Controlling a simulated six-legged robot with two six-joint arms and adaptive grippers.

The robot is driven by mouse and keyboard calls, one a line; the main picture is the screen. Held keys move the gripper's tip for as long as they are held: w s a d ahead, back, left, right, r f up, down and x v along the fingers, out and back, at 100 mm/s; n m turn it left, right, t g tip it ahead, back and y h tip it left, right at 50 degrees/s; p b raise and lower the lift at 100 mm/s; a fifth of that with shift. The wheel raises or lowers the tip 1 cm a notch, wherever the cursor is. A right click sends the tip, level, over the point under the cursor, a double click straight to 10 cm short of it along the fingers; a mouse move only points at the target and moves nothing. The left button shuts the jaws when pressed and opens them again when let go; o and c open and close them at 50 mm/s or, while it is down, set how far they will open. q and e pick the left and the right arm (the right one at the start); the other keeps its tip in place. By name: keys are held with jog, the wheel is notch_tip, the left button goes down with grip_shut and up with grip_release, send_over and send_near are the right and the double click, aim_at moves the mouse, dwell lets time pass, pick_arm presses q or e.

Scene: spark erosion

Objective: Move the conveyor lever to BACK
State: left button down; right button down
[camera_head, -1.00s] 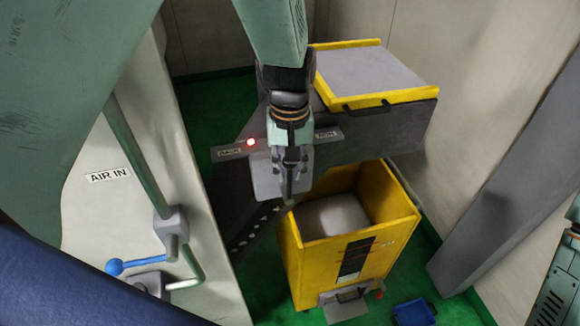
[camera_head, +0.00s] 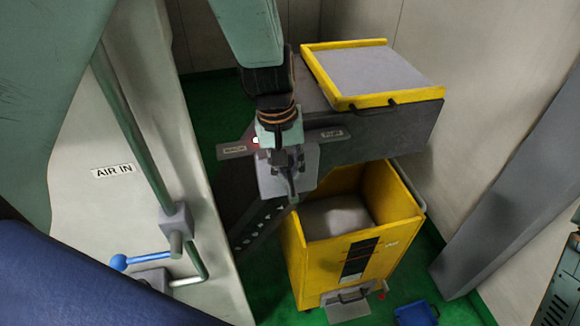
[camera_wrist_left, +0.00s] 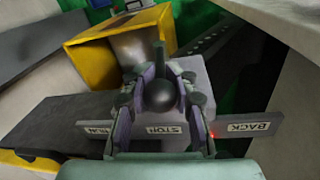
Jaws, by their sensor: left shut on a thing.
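The conveyor lever has a black ball knob (camera_wrist_left: 160,95), which sits between the fingers of my left gripper (camera_wrist_left: 160,90) in the left wrist view. The gripper is shut on the knob; it also shows in the head view (camera_head: 288,172), over the grey lever housing (camera_head: 268,184). The label bar reads BACK (camera_head: 235,150) on the left and RUN (camera_head: 332,134) on the right. In the left wrist view a STOP label (camera_wrist_left: 166,131) lies in the middle and BACK (camera_wrist_left: 248,127) on the right. The knob is mostly hidden in the head view. My right gripper is not in view.
A red lamp glows near BACK (camera_wrist_left: 212,134). A yellow bin (camera_head: 340,240) stands below the conveyor, with a yellow-edged tray (camera_head: 375,72) above. A blue-knobbed valve lever (camera_head: 119,262) and green pipe (camera_head: 130,130) stand on the left panel.

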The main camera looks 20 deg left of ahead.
pick_arm(q)
jog(key=shift+w, duration=0.1)
jog(key=c, duration=1.4)
grip_release()
jog(key=shift+w+f, duration=0.1)
jog(key=r, duration=0.4)
jog(key=a+r, duration=0.1)
jog(key=r, duration=0.3)
jog(key=s+r, duration=0.1)
jog(key=r, duration=0.3)
jog(key=shift+a, duration=0.15)
jog(key=shift+w, duration=0.1)
